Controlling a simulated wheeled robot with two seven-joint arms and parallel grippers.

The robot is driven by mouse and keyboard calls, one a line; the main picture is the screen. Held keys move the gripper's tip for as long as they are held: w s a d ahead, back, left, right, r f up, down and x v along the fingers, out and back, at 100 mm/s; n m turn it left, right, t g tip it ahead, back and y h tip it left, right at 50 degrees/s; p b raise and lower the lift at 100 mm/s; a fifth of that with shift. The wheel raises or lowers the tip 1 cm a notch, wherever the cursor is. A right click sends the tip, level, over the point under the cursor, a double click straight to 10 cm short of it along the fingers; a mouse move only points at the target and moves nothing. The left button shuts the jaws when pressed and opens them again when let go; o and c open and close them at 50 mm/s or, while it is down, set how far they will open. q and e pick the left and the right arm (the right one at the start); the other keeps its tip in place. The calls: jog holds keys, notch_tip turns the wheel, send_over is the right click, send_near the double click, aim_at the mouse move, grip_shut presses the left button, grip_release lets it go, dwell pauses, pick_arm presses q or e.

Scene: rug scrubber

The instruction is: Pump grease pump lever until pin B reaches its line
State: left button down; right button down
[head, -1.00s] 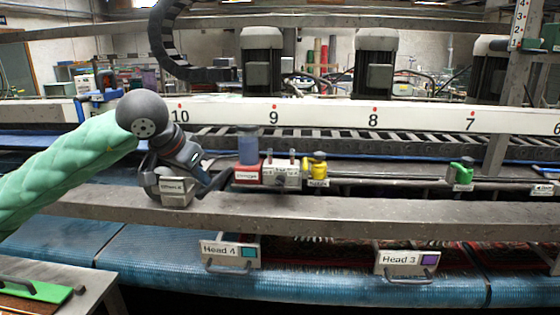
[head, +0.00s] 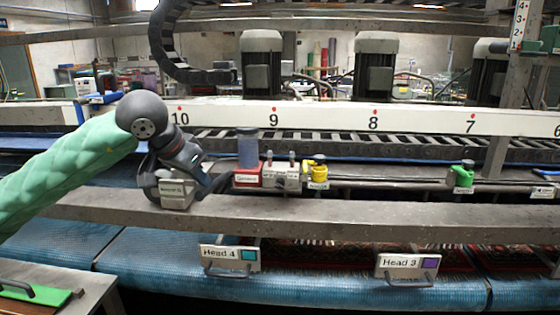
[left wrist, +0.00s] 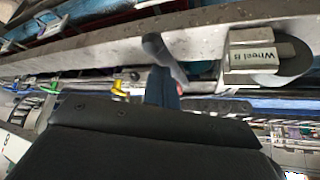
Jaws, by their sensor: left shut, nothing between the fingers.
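The grease pump (head: 247,176) has a red base and a clear bluish reservoir. It stands behind the grey beam, right of my left gripper. A grey block (head: 281,180) with two short upright pins is beside it; the pin markings are too small to read. My left gripper (head: 205,182) is shut and empty, low beside the pump. In the left wrist view, its blue finger (left wrist: 163,92) meets or overlaps a grey rounded bar (left wrist: 160,50), perhaps the pump lever; contact is unclear. My right gripper is not in view.
A box labelled Wheel B (left wrist: 258,55) with a round wheel sits close to my left gripper. A yellow fitting (head: 318,172) and a green one (head: 462,177) stand farther right. The long grey beam (head: 370,213) runs across the front, above the Head 4 plate (head: 229,257).

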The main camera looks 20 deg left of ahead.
pick_arm(q)
notch_tip(320, 180, up, 9)
jog(key=p, duration=0.4)
jog(key=shift+p, duration=0.35)
jog(key=shift+f, duration=0.1)
dwell(0.9)
